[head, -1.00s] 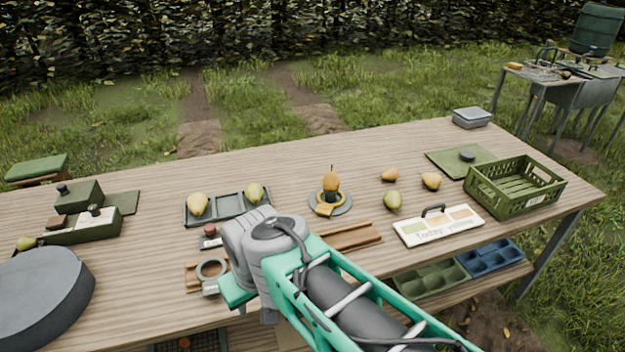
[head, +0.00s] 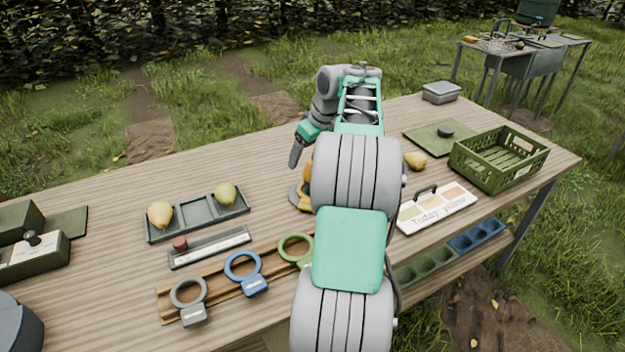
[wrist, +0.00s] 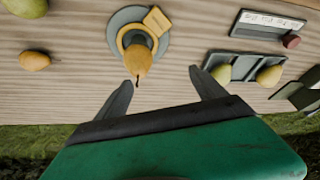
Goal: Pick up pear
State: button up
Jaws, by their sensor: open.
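An orange-brown pear (wrist: 138,60) stands on a round grey base (wrist: 122,20) with a yellow ring around it, in the wrist view. In the head view only a sliver of this pear (head: 307,172) shows beside my arm, above the base (head: 294,193). My gripper (wrist: 160,76) is open and empty. Its fingers point toward the pear from the far side of the table, with the pear's stem end near the left finger; they look apart from it. In the head view my gripper (head: 295,158) hangs just left of and behind the pear.
A grey tray (head: 190,222) holds a yellow pear (head: 160,214) and a green pear (head: 226,193). Another yellow pear (head: 414,160) lies right of my arm. Coloured rings (head: 243,267) lie in front.

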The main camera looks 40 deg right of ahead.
jog(key=d+f, duration=0.1)
jog(key=f, duration=0.1)
jog(key=w+d+f+b, duration=0.1)
jog(key=f, duration=0.2)
jog(key=d+f, duration=0.2)
jog(key=f, duration=0.1)
jog(key=shift+w+f+b, duration=0.15)
jog(key=shift+b, duration=0.15)
jog(key=shift+c, duration=0.6)
jog(key=c, duration=1.3)
jog(key=shift+c, duration=0.8)
